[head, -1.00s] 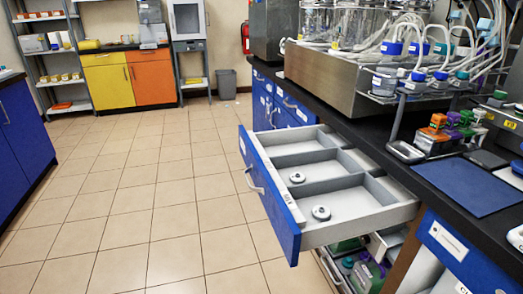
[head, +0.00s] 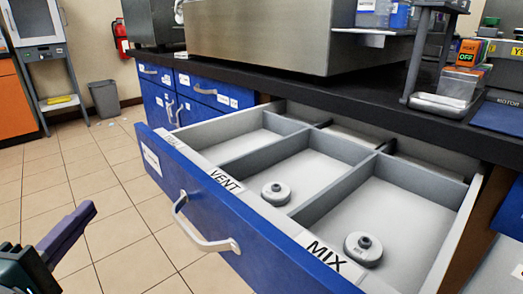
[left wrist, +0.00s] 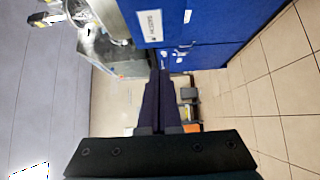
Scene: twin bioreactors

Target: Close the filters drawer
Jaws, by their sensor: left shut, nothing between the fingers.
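The filters drawer (head: 200,205) is pulled out from under the black counter. Its blue front has a silver bow handle (head: 200,225). Its grey inside is split into compartments, with labels reading VENT and MIX along the front rim. One round grey filter (head: 276,193) lies in the VENT compartment and another (head: 363,249) in the MIX compartment. My left gripper (head: 88,211) is shut and empty, left of the drawer front and apart from it, over the floor. Its dark fingers also show in the left wrist view (left wrist: 161,76), near blue cabinet fronts. My right gripper is not in view.
The black counter (head: 370,95) runs above the drawer and carries a large steel unit (head: 265,40). Other blue cabinet fronts (head: 205,92) are closed beyond it. A grey bin (head: 104,99) stands at the back. The tiled floor (head: 105,185) left of the drawer is clear.

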